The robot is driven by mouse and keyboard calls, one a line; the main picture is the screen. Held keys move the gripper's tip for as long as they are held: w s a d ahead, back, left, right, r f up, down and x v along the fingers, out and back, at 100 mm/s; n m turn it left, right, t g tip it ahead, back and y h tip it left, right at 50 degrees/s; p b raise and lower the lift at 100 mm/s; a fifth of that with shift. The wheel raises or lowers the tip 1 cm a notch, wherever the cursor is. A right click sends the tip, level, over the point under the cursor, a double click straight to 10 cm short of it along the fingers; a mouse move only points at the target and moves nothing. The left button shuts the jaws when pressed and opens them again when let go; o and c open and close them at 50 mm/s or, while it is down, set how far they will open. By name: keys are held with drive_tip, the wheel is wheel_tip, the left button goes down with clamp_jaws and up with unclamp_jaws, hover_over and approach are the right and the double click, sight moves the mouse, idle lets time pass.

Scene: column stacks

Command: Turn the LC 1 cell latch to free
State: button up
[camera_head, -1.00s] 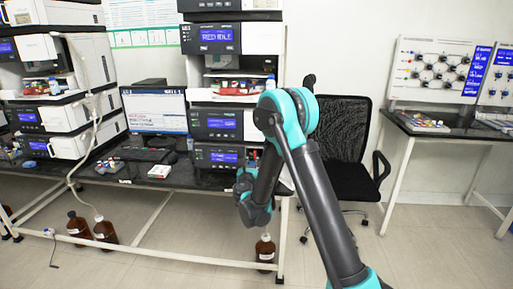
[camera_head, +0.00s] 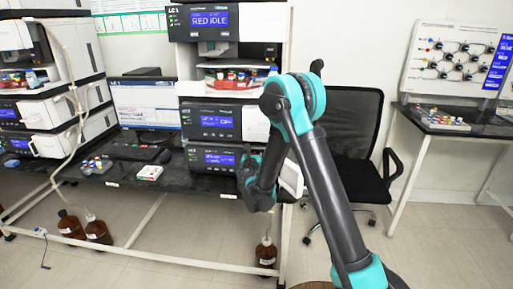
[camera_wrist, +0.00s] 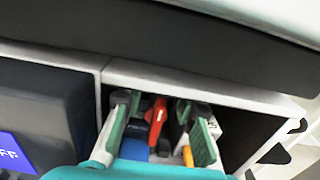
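The LC 1 stack (camera_head: 207,85) stands on the bench, and its top display reads RED IDLE. My gripper (camera_wrist: 159,125) is open in the wrist view, with its two green-padded fingers apart. A red lever-like part (camera_wrist: 157,112) shows between the fingers, inside an open recess of a grey housing (camera_wrist: 200,85). I cannot tell whether it is the cell latch or whether a finger touches it. A blue part (camera_wrist: 133,147) and a yellow part (camera_wrist: 188,156) also show between the fingers. In the head view my gripper (camera_head: 248,172) is beside the lower modules, partly hidden by my arm.
A dark module front (camera_wrist: 45,110) is left of the recess, and a dark overhang (camera_wrist: 150,35) runs above it. A black chair (camera_head: 345,130) stands right of the stack. Brown bottles (camera_head: 98,230) stand on the floor below the bench. A round brown top (camera_head: 314,285) shows at the bottom edge.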

clamp_jaws()
idle(0.5)
drive_tip(key=m, duration=0.3)
drive_tip(key=shift+d+m, duration=0.3)
drive_tip(key=shift+m, duration=0.1)
drive_tip(key=m, duration=0.4)
drive_tip(key=shift+d+f+m, duration=0.25)
drive_tip(key=shift+d+m, duration=0.05)
drive_tip(key=shift+d, duration=0.05)
drive_tip(key=m, duration=0.4)
drive_tip(key=shift+d+f, duration=0.2)
drive_tip(key=shift+f, duration=0.1)
drive_tip(key=shift+d+f+m, duration=0.1)
drive_tip(key=shift+f+m, duration=0.05)
drive_tip(key=shift+m, duration=0.85)
drive_tip(key=shift+f+m, duration=0.15)
drive_tip(key=shift+m, duration=0.85)
